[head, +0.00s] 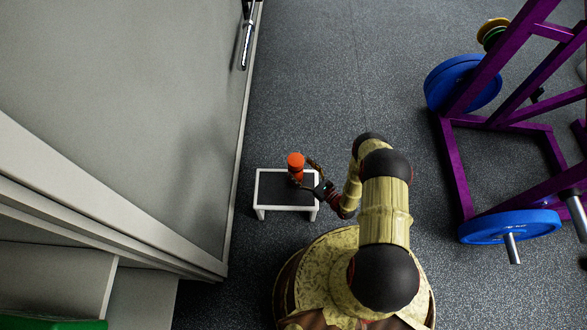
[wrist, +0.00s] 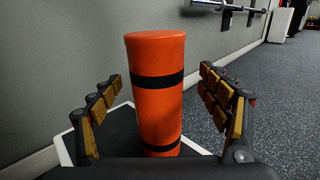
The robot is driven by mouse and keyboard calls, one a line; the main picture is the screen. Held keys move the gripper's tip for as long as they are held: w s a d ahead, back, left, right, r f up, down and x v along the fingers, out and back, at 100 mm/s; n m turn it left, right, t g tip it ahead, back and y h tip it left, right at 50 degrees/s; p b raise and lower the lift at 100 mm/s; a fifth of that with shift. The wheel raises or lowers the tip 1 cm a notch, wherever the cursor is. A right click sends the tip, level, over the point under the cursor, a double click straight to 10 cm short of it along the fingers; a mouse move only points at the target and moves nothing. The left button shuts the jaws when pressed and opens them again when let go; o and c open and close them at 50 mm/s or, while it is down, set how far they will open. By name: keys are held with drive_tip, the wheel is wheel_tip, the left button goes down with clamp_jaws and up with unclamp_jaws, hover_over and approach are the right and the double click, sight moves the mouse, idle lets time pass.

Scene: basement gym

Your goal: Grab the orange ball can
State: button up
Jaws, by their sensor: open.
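The orange ball can (head: 296,161) is a cylinder standing upright on a small bench with a dark top and white frame (head: 264,190). In the wrist view the can (wrist: 157,108) shows two black bands and stands between my gripper's fingers. My gripper (head: 306,174) is open at the can, coming from the right in the head view. In the wrist view my gripper's (wrist: 165,100) fingers are spread on both sides of the can, with a visible gap on each side. The lower front of the can's surroundings is partly hidden by my gripper's body.
A purple rack (head: 455,170) with blue weight plates (head: 510,226) stands at the right. Dark floor (head: 320,70) beyond the bench is clear.

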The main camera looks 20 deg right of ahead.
drive_tip(key=b+x, duration=0.1)
drive_tip(key=x, duration=0.3)
drive_tip(key=b+x, duration=0.1)
drive_tip(key=x, duration=0.2)
drive_tip(key=shift+w+a+r+b, duration=0.25)
drive_tip(key=shift+a+b, duration=0.05)
drive_tip(key=shift+b, duration=0.1)
drive_tip(key=c, duration=0.3)
clamp_jaws()
idle(0.6)
